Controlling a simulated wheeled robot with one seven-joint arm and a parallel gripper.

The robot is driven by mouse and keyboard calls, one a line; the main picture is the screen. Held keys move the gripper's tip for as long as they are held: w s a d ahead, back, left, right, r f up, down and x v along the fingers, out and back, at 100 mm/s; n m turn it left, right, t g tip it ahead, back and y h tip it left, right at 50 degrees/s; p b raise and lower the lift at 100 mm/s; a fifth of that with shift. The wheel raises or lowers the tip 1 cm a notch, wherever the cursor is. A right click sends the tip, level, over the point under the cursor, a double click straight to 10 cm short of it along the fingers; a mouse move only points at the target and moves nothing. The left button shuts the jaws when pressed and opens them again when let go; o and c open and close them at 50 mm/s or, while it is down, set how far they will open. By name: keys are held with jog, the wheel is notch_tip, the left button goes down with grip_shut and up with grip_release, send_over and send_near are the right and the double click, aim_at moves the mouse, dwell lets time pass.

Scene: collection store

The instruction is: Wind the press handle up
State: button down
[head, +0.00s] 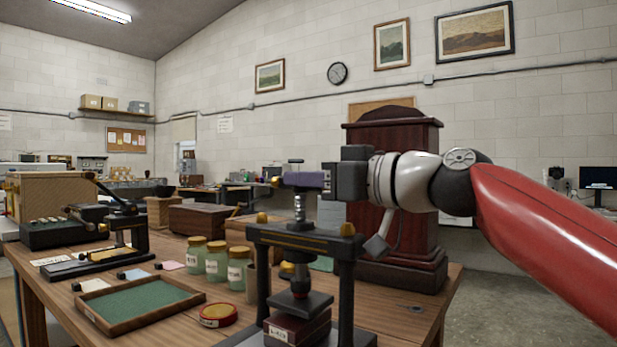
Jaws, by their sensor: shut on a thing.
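The press (305,238) stands at the front of the wooden table, with a dark crossbeam on two posts. Its threaded screw (299,208) rises upright through the beam. Below, a dark pressing plate (300,304) is at or very near the top of a dark red labelled block (296,328); I cannot tell whether they touch. My gripper (301,180) reaches in from the right, level, above the beam and is shut on the press handle at the screw's top. The fingers hide most of the handle; a small dark piece shows above them.
A green-lined tray (140,328), a red-lidded tin (217,316) and several labelled jars (217,261) stand left of the press. A dark wooden case (392,190) stands behind my gripper. A lever device (110,235) is farther left. Open floor shows at right.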

jog(key=c, duration=1.3)
grip_release()
jog(key=b+v, duration=0.1)
jog(key=v, duration=0.6)
jog(key=shift+s+d, duration=0.25)
